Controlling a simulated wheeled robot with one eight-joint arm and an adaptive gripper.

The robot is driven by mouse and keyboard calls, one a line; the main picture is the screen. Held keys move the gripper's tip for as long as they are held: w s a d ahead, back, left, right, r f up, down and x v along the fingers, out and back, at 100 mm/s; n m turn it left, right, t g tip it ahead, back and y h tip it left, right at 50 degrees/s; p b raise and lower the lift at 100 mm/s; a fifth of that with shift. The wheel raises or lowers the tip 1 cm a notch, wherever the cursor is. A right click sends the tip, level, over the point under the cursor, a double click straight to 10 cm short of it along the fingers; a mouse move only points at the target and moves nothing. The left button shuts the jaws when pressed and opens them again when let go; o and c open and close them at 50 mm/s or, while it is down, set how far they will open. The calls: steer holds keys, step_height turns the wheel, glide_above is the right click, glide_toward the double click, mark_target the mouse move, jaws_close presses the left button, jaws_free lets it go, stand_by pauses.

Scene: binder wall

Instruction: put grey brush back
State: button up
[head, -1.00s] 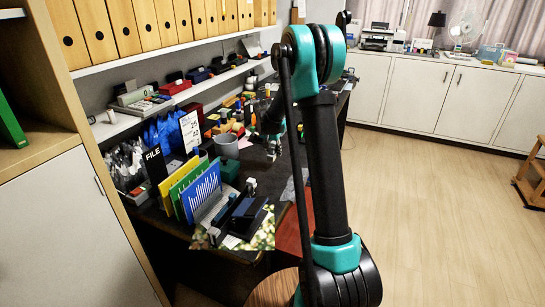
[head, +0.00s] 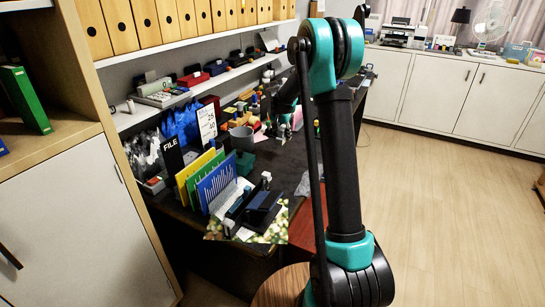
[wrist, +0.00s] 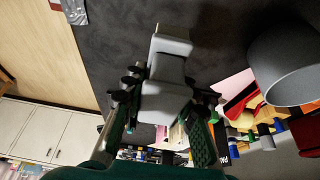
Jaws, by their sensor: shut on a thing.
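In the wrist view the grey brush (wrist: 166,82) is between the two fingers of my gripper (wrist: 166,95), which is shut on it. The brush shows as a pale grey, blocky piece with a narrower waist. It is over the dark desk top (wrist: 115,30); the gap between them cannot be judged. A grey cup (wrist: 292,68) is to the right of the gripper, apart from the brush. In the head view the cup (head: 241,138) stands on the desk, and my gripper is mostly hidden there by clutter and my arm.
Coloured folders (head: 205,172) and a black stapler-like item (head: 262,203) fill the near end of the desk. Colourful small items (head: 243,108) crowd the back. Shelves with binders (head: 200,22) hang above.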

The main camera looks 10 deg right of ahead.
step_height(320, 180, up, 9)
glide_above(267, 151)
steer(key=s, duration=0.2)
steer(key=f, duration=1.9)
steer(key=shift+w+a+f, duration=0.2)
steer(key=shift+a+f, duration=0.05)
steer(key=shift+a, duration=0.15)
steer(key=shift+f, duration=0.1)
steer(key=o, duration=1.1)
